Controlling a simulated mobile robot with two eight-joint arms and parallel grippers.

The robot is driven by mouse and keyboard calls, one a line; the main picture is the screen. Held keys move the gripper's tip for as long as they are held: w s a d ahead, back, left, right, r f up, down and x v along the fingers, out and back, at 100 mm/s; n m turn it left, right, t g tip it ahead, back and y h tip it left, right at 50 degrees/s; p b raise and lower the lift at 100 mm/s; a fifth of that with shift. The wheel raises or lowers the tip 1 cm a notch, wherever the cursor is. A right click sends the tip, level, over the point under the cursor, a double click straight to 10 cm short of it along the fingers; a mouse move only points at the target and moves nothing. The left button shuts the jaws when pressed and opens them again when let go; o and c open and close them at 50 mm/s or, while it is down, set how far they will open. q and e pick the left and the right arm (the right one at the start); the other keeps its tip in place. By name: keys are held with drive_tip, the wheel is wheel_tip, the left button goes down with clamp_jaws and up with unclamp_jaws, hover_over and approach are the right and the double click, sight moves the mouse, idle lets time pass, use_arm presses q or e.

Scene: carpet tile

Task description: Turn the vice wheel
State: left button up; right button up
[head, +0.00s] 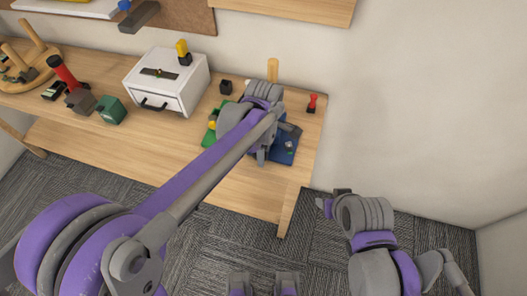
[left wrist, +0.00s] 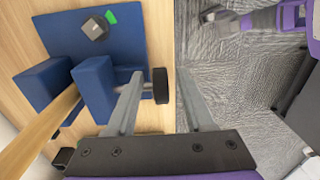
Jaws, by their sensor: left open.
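The blue vice shows in the left wrist view, with its base plate (left wrist: 118,45) and two upright blocks (left wrist: 93,92) around a wooden bar (left wrist: 45,125). In the head view my left gripper (head: 264,152) and wrist cover most of the vice, leaving part of the blue plate (head: 287,155) visible. My right arm's end (head: 340,203) is off the table to the right; its fingers are unclear.
A white drawer box (head: 150,100), a green block (head: 111,110), a red-handled tool (head: 65,72) and a small red item (head: 312,103) stand on the wooden table (head: 165,150). Open carpet (head: 320,245) lies beyond the table's front edge.

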use_arm(q)
clamp_jaws()
drive_tip(key=shift+h, duration=0.3)
use_arm(e)
drive_tip(key=shift+f, duration=0.15)
